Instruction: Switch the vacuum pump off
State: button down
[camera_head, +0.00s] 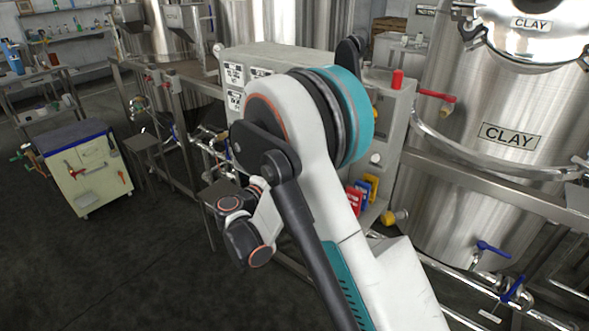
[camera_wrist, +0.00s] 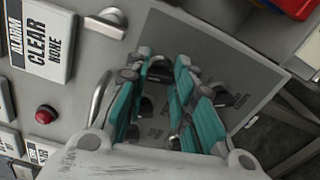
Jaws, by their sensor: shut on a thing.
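In the wrist view, a dark grey panel (camera_wrist: 225,65) carries several black knobs with small labels that I cannot read. My gripper (camera_wrist: 166,66) reaches over this panel, its teal-padded fingers on either side of a black knob (camera_wrist: 160,71) near the fingertips. The gripper is shut on this knob; the fingers partly hide it. I cannot tell from the labels which knob belongs to the vacuum pump, nor which way it is set. In the head view my own arm hides the gripper and the panel.
A red button (camera_wrist: 45,114), a metal handle (camera_wrist: 100,97) and an "ALARM CLEAR NONE" plate (camera_wrist: 40,40) are left of my gripper. In the head view, a pale cabinet (camera_head: 290,57) stands behind my arm, a steel CLAY tank (camera_head: 480,190) at right. Floor at lower left is clear.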

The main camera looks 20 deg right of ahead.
jog(key=shift+n, duration=1.9)
jog(key=c, duration=1.4)
grip_release()
jog(key=shift+o, duration=0.2)
jog(key=v, duration=1.2)
